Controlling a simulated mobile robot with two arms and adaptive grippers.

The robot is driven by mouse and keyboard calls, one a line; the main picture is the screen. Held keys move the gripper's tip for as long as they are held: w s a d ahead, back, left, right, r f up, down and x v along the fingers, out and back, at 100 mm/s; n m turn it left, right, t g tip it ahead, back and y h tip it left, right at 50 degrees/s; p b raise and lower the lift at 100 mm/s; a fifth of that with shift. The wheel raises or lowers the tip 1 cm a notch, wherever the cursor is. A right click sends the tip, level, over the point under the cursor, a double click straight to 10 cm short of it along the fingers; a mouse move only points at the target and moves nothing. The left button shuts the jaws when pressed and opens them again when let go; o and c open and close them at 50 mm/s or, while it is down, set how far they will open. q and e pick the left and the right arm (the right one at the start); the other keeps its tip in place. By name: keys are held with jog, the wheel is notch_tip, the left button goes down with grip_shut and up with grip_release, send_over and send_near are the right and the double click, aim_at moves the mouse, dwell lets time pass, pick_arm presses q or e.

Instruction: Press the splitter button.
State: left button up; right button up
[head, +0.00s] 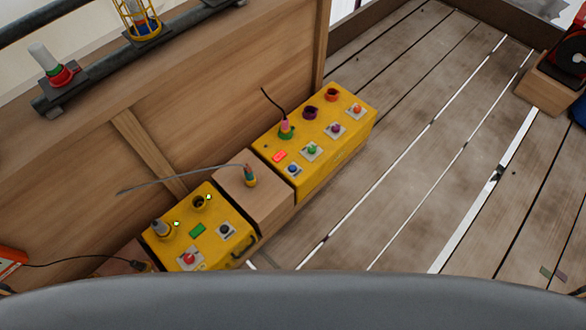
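Two yellow boxes stand in a row along a wooden panel. The nearer yellow box (201,250) has a red button (188,258), a black button (224,229), a small green display (198,230) and two round sockets, one filled by a grey plug (161,228). The farther yellow box (335,145) has blue (293,168), green (311,149), purple (335,128) and orange (357,109) buttons, plus a lit red display (279,155). I cannot tell which box is the splitter; the labels are too small to read. Neither gripper is in view.
A wooden block (265,207) between the boxes carries a multicoloured connector (250,176) with a grey cable. A green-and-pink plug (286,129) sits in the farther box. A dark rail runs above the panel (210,75). The plank floor (400,150) at right is mostly clear.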

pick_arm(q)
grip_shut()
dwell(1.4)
